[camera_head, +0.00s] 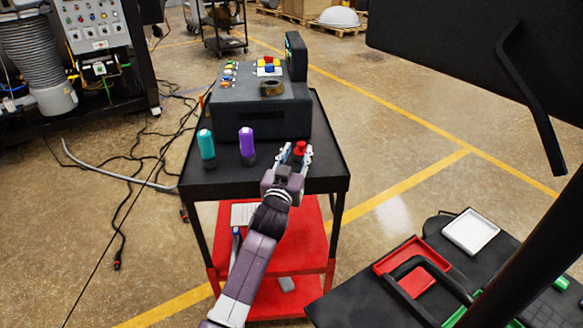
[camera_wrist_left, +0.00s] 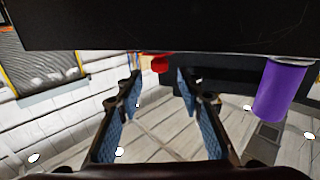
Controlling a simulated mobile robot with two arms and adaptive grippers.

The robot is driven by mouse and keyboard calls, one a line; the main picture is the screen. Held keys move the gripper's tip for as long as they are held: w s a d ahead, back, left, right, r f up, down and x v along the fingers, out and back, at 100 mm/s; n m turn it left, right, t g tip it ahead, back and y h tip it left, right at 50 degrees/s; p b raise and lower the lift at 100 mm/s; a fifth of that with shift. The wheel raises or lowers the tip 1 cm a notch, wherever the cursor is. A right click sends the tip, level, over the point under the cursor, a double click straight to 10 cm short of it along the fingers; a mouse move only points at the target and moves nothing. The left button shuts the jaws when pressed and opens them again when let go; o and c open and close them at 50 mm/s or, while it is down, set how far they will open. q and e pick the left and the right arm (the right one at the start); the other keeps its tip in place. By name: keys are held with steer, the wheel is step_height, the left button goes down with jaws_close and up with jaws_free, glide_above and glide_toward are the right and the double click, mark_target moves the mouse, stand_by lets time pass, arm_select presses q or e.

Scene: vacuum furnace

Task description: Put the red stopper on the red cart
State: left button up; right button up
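The red stopper (camera_head: 300,147) shows in the head view at the front right of the black top of a cart with red lower shelves (camera_head: 308,222). My left gripper (camera_head: 294,155) reaches over the front edge of that top, with its fingers around or just in front of the stopper. In the left wrist view, the fingers (camera_wrist_left: 158,85) are spread apart, and the red stopper (camera_wrist_left: 160,62) shows beyond their tips, partly hidden. I see no finger pressed on it. The stopper's lower part is hidden in the head view. My right gripper is not in view.
A purple stopper (camera_head: 247,145) and a teal stopper (camera_head: 206,145) stand left of the gripper. A black box (camera_head: 262,115) fills the back of the top. A black table at lower right carries a red tray (camera_head: 440,254) and a white tray (camera_head: 471,230). Cables lie on the floor.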

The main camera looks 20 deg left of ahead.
arm_select(q)
steer(key=s, duration=0.7)
steer(key=shift+d+b, duration=0.35)
steer(key=shift+b, duration=0.1)
steer(key=shift+s, duration=0.1)
